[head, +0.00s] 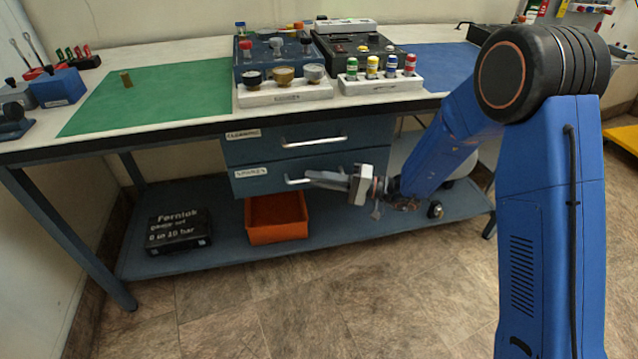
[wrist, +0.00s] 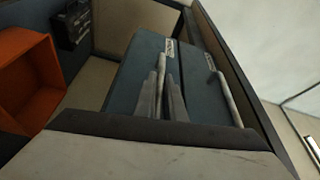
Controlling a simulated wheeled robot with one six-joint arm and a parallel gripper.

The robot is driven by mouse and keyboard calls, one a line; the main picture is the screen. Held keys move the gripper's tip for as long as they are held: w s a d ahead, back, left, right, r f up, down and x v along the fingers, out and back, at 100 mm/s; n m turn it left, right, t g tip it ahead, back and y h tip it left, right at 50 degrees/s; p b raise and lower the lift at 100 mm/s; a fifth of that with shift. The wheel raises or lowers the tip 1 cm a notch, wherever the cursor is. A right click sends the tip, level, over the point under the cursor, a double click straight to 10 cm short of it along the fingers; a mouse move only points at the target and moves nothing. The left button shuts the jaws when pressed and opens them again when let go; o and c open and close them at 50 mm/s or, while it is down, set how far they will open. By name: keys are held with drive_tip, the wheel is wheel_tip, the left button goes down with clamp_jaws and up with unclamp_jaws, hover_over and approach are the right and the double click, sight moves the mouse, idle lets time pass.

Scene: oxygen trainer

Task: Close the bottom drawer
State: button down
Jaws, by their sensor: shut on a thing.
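The bottom drawer (head: 262,182) is a dark blue-grey front with a white label, under the top drawer (head: 258,148) in the unit below the bench. Its silver bar handle (head: 293,181) is partly hidden by my gripper (head: 312,180), which reaches in from the right and is shut on it. In the wrist view the fingers of my gripper (wrist: 165,80) lie close together at the bottom drawer front (wrist: 128,82). The top drawer (wrist: 196,72) is beside it there. The bottom front looks near flush with the top one; I cannot tell any small gap.
An orange bin (head: 277,225) and a black case (head: 179,231) stand on the lower shelf (head: 340,226). The bench top bears a green mat (head: 165,92) and several training parts. The floor (head: 330,305) in front is clear.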

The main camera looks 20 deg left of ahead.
drive_tip(key=c, duration=1.8)
unclamp_jaws()
drive_tip(key=shift+w, duration=0.25)
drive_tip(key=shift+c, duration=0.2)
drive_tip(key=shift+a, duration=0.1)
drive_tip(key=w+d+f, duration=0.1)
drive_tip(key=w+d, duration=0.1)
drive_tip(key=d, duration=1.5)
drive_tip(key=shift+w+f, duration=0.15)
drive_tip(key=shift+w, duration=0.25)
drive_tip(key=shift+d, duration=0.1)
